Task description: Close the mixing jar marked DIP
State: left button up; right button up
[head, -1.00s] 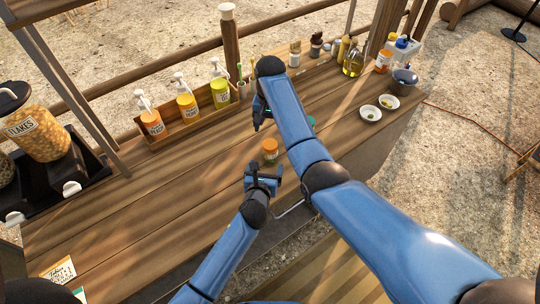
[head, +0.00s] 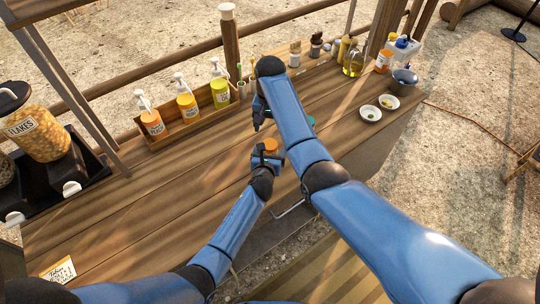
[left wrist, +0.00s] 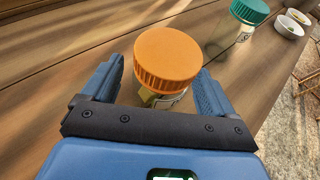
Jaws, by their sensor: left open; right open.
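A small jar with a ribbed orange lid (left wrist: 168,58) stands on the wooden counter. The lid rests on its top; whether it is tight I cannot tell. Its label is mostly hidden. In the head view its orange lid (head: 270,145) shows just beyond my left gripper (head: 265,158). My left gripper is open, with its fingers on either side of the jar in the left wrist view. A clear jar with a teal lid (left wrist: 249,11) stands further right; its label is unreadable. My right gripper (head: 262,117) is open and empty above the counter, behind the orange-lidded jar. I cannot read DIP anywhere.
Pump bottles (head: 187,100) stand in a wooden rack at the back left. A large flakes jar (head: 39,130) is at the far left. Two small white bowls (head: 371,113) sit at the right. The counter's left middle is clear.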

aim_at(270, 144)
pick_arm(q)
jog(key=shift+w+f, duration=0.1)
jog(key=shift+w, duration=0.15)
jog(key=c, duration=1.5)
grip_shut()
pick_arm(e)
jog(key=shift+c, duration=1)
jog(key=n, duration=0.9)
jog(key=shift+f, duration=0.15)
jog(key=shift+f, duration=3.85)
